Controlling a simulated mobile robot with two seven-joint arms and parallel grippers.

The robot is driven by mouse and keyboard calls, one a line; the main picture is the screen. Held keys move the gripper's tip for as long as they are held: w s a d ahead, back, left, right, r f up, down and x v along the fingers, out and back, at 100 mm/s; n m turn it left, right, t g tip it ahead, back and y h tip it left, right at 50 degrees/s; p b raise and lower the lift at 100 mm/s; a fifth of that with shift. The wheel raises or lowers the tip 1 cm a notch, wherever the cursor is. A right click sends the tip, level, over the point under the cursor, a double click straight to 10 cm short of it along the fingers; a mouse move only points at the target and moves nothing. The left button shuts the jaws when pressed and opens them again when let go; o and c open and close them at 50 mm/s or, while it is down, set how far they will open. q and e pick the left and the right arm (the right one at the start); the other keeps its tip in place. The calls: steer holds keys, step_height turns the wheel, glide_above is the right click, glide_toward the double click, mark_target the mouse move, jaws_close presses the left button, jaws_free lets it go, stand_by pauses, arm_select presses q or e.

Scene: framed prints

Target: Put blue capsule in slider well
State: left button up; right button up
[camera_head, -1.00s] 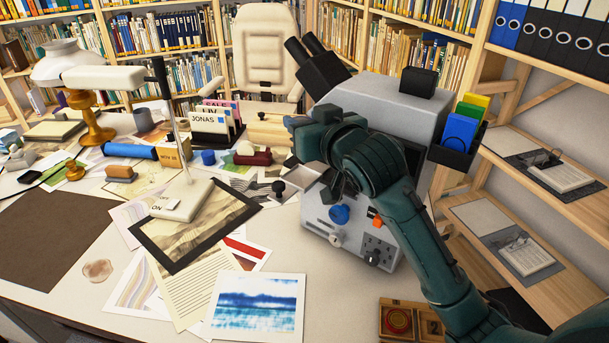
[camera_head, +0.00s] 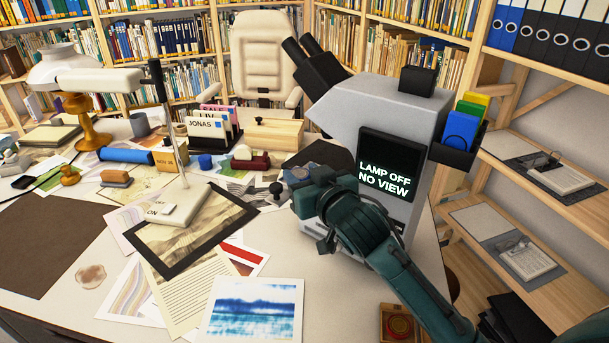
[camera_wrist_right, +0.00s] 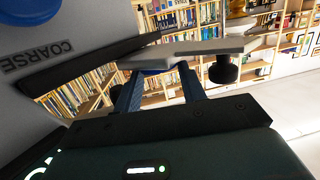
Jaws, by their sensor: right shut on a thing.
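My right gripper (camera_head: 300,180) is beside the left side of the grey microscope (camera_head: 375,115), over the table. In the right wrist view its two dark blue fingers (camera_wrist_right: 160,88) are closed on a small blue thing (camera_wrist_right: 155,71) just below a grey slab (camera_wrist_right: 190,50). The slab hides most of it, so I cannot tell its shape or whether it is the blue capsule. A short blue cylinder (camera_head: 206,161) stands on the table, near a maroon piece with a white part (camera_head: 250,160). I cannot make out a slider well. My left gripper is out of view.
The microscope screen (camera_head: 390,178) reads "LAMP OFF NO VIEW". A black knob (camera_head: 276,190) is close left of my gripper. A white lamp base (camera_head: 178,203), a framed print (camera_head: 190,230) and loose papers cover the table's middle. A wooden box (camera_head: 400,322) is at the front right.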

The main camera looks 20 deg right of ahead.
steer(key=shift+f, duration=0.1)
steer(key=o, duration=0.7)
steer(key=shift+r, duration=0.2)
steer(key=v, duration=1.2)
steer(key=shift+f, duration=0.1)
